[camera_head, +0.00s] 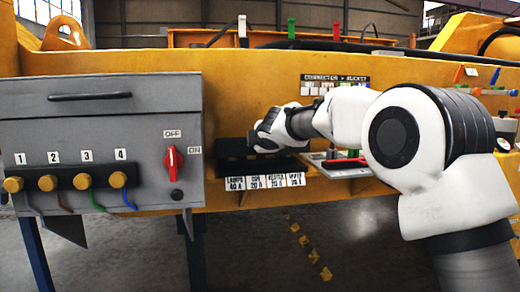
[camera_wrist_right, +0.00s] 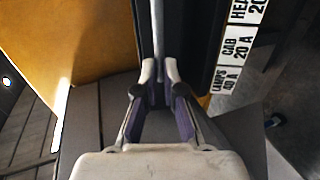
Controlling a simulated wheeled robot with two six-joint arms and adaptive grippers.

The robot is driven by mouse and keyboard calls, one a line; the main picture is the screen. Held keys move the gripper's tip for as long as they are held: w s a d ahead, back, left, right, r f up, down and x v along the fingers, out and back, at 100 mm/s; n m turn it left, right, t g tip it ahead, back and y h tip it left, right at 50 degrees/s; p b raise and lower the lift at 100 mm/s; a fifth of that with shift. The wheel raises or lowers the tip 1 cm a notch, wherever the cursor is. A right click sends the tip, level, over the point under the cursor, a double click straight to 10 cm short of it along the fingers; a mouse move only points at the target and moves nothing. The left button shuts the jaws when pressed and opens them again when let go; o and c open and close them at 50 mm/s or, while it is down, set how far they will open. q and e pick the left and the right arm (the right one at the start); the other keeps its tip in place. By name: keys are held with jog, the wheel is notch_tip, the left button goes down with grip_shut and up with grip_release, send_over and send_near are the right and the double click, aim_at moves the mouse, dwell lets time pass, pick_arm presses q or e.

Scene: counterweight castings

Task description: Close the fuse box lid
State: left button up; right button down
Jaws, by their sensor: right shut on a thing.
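The black fuse box (camera_head: 230,168) is fixed to the yellow machine's side, above a row of white labels (camera_head: 262,182) reading lamps, cab and others. My right gripper (camera_head: 264,138) is at the box's upper part and hides much of it. In the right wrist view, the gripper (camera_wrist_right: 160,82) is shut on a thin grey edge (camera_wrist_right: 158,35), which looks like the fuse box lid seen edge-on. The dark box lies alongside it, and the labels (camera_wrist_right: 237,50) show to the right. The lid's exact angle cannot be told. My left gripper is not in view.
A grey control cabinet (camera_head: 100,105) with a red switch (camera_head: 173,163) and several brass knobs stands to the left. A small tray (camera_head: 345,166) with a red-handled tool is right of the fuse box. Coloured levers (camera_head: 290,28) stand above. The floor below is open.

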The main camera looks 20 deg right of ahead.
jog(key=f, duration=0.1)
jog(key=f+b, duration=0.1)
jog(key=f, duration=0.1)
jog(key=shift+s, duration=0.2)
jog(key=c, duration=1.5)
grip_release()
jog(key=shift+s+r+p, duration=0.2)
jog(key=shift+r+p, duration=0.2)
jog(key=shift+r, duration=0.2)
jog(key=shift+c, duration=0.2)
jog(key=v, duration=1.1)
